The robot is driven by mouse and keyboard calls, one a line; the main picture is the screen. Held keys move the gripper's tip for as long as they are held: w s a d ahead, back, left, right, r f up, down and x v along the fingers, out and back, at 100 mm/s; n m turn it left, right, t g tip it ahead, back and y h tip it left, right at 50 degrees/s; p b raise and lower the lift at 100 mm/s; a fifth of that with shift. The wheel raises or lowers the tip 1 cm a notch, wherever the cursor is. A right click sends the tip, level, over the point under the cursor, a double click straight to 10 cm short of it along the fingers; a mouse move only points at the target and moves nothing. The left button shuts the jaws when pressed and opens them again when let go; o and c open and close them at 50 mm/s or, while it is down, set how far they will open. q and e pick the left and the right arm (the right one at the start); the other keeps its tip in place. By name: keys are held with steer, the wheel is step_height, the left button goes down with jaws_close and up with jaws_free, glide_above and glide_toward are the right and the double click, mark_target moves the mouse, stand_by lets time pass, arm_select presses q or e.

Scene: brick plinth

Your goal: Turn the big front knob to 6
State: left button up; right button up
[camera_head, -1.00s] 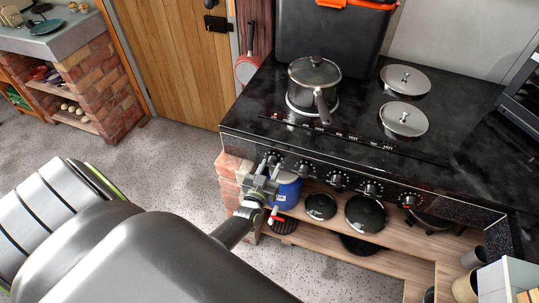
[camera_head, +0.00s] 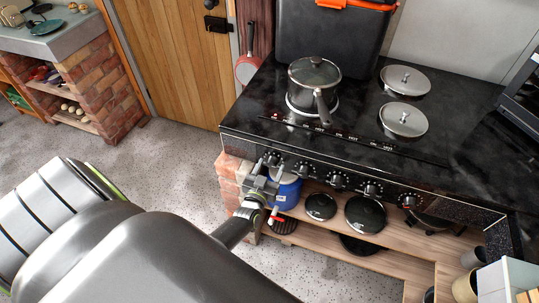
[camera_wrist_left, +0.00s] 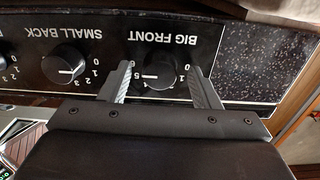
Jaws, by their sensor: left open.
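The big front knob (camera_wrist_left: 160,79) is a black dial under the label BIG FRONT, upside down in the left wrist view. My left gripper (camera_wrist_left: 161,68) is open, with one finger on each side of this knob; gaps show between the fingers and the knob. Some numbers around the dial show, but the fingers hide part of the scale, and I cannot tell the exact setting. In the head view my left gripper (camera_head: 265,178) is at the left end of the stove's (camera_head: 370,171) front panel and covers part of the knob there. My right gripper is not in view.
The small back knob (camera_wrist_left: 64,65) is beside the left finger. A lidded pot (camera_head: 314,82) stands on the stove top. A blue pot (camera_head: 287,190) is on the shelf just behind my gripper, with several dark pans further right. The floor at left is clear.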

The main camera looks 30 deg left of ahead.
arm_select(q)
steer(key=b+v, duration=0.2)
steer(key=v, duration=1.5)
steer(key=shift+s, duration=0.2)
steer(key=s+f+m+g+h, duration=0.15)
steer(key=s+f+g, duration=0.3)
steer(key=f, duration=0.65)
steer(key=s+f+g+h, duration=0.2)
steer(key=s+f+g, duration=0.3)
steer(key=f, duration=0.6)
steer(key=s+a+f+g, duration=0.1)
steer(key=s+f+g, duration=0.2)
steer(key=s, duration=0.6)
steer(key=s+a+f+g, duration=0.1)
steer(key=s+f+g, duration=0.2)
steer(key=s+f, duration=0.4)
steer(key=s, duration=0.2)
steer(key=shift+s+g, duration=0.25)
steer(key=shift+g, duration=0.1)
